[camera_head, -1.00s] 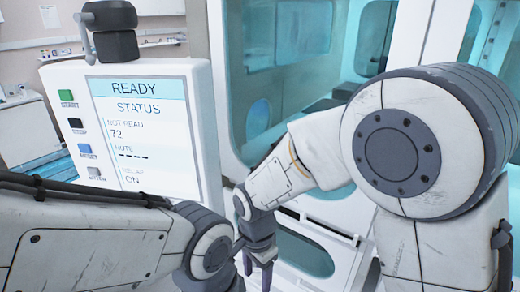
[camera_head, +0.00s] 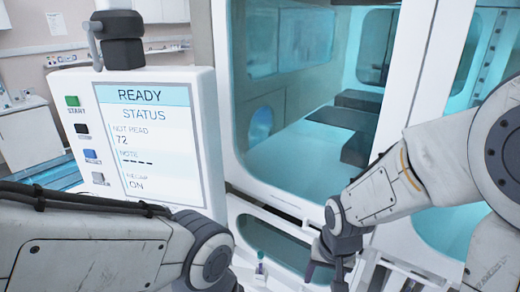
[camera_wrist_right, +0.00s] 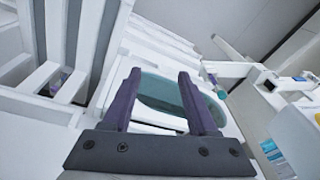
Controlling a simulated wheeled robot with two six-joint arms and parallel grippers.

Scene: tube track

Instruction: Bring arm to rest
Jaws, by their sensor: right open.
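My right gripper (camera_head: 326,272) hangs below its wrist in the lower middle of the head view, in front of the white machine. In the right wrist view its two purple-grey fingers (camera_wrist_right: 160,98) stand well apart with nothing between them. My left arm (camera_head: 90,245) crosses the lower left of the head view. Its gripper lies outside the frame.
A white panel (camera_head: 205,140) with a READY screen (camera_head: 143,135) and several coloured buttons stands at left. The white machine with teal windows (camera_head: 300,150) fills the middle. A small tube (camera_head: 260,266) stands on the white ledge below. A pale cabinet (camera_head: 28,130) is far left.

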